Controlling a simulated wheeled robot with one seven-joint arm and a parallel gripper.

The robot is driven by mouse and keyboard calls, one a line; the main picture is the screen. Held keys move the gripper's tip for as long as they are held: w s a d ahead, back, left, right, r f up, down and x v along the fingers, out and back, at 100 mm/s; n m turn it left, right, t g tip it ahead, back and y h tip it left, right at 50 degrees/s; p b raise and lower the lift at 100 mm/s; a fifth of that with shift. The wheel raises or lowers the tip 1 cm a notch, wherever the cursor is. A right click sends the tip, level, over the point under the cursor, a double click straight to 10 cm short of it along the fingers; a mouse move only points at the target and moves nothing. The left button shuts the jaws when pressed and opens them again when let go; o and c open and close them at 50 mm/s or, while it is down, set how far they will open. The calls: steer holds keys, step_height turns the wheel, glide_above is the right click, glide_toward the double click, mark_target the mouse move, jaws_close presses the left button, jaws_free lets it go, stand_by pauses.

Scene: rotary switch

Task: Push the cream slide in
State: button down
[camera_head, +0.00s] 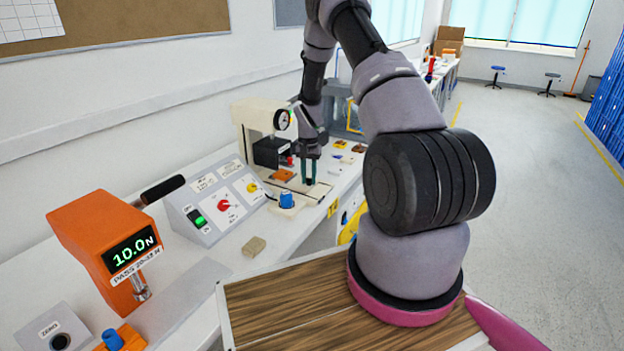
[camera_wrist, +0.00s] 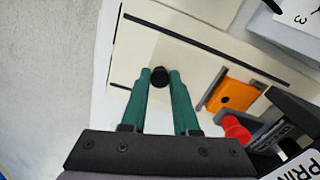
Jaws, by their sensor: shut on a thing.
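The cream slide (camera_wrist: 192,66) is a flat plate between dark rails, with a black knob (camera_wrist: 160,77) on it. In the head view the slide (camera_head: 319,189) lies in front of the cream machine (camera_head: 250,117). My gripper (camera_wrist: 160,75) has its teal fingers on either side of the black knob, shut on it. In the head view my gripper (camera_head: 308,178) points down over the slide, and its fingers hide the knob. An orange block (camera_wrist: 232,96) sits on the machine side of the knob; it also shows in the head view (camera_head: 284,175).
A red knob (camera_wrist: 236,128) and a dark unit stand close beside the orange block. On the bench are a blue knob (camera_head: 287,200), a grey control box (camera_head: 215,204) and an orange force tester (camera_head: 103,245). Small parts lie beyond my gripper.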

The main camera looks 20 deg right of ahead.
steer(key=c, duration=0.7)
jaws_free()
steer(key=shift+o, duration=0.2)
